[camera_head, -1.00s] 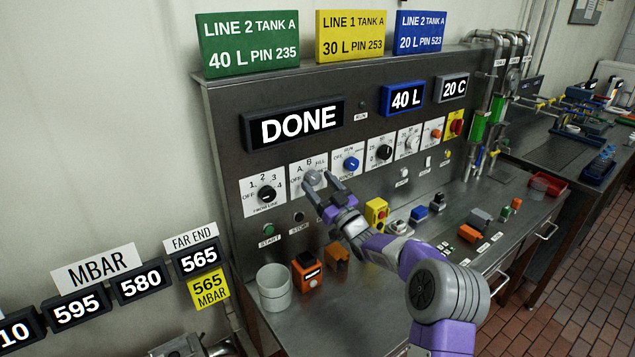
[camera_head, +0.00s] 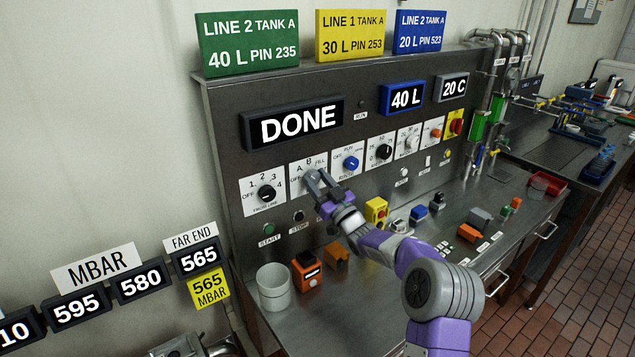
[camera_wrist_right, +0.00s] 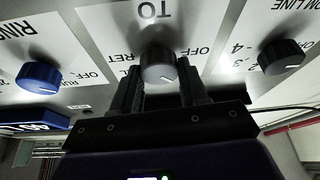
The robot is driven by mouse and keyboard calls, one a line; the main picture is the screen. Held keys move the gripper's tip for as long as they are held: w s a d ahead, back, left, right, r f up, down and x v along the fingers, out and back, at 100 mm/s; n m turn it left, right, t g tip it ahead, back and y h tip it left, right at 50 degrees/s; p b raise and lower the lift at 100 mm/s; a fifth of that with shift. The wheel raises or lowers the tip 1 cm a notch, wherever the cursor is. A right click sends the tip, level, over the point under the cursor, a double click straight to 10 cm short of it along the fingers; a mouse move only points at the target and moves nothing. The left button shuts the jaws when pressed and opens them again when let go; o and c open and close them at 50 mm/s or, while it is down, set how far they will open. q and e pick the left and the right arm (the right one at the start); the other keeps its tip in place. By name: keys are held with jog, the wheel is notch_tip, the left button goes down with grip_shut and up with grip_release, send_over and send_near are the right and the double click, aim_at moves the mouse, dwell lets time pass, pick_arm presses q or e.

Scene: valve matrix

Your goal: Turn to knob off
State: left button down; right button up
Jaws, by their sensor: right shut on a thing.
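The grey TO knob (camera_wrist_right: 158,68) sits on its white plate, with an OFF label beside it in the right wrist view, which shows the panel upside down. A pale pointer line on the knob slants toward the lower right there. My right gripper (camera_wrist_right: 160,88) has one finger on each side of the knob and is shut on it. In the head view my right gripper (camera_head: 317,177) is at the panel, in front of the second plate from the left, and largely hides the knob. My left gripper is not in view.
The black FROM LINE knob (camera_head: 266,193) is to the left and the blue RINSE knob (camera_head: 351,163) to the right. The display (camera_head: 298,124) reads DONE. A green START button (camera_head: 268,229) is below. A white cup (camera_head: 273,287) and orange box (camera_head: 306,272) stand on the bench.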

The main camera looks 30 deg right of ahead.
jog(key=shift+f+n+y+b, duration=0.1)
jog(key=shift+n+y+b, duration=0.75)
jog(key=shift+n, duration=0.45)
jog(key=shift+n+g+y+b, duration=0.3)
jog(key=shift+n+y+b, duration=0.2)
jog(key=shift+n, duration=0.7)
jog(key=n+g+y, duration=0.1)
jog(key=n, duration=0.2)
jog(key=shift+n+g+y, duration=0.65)
jog(key=shift+n+g, duration=0.05)
jog(key=shift+n, duration=1.3)
jog(key=shift+d, duration=0.1)
jog(key=o, duration=1.1)
jog(key=shift+c, duration=0.2)
jog(key=v, duration=0.7)
jog(key=shift+s, duration=0.25)
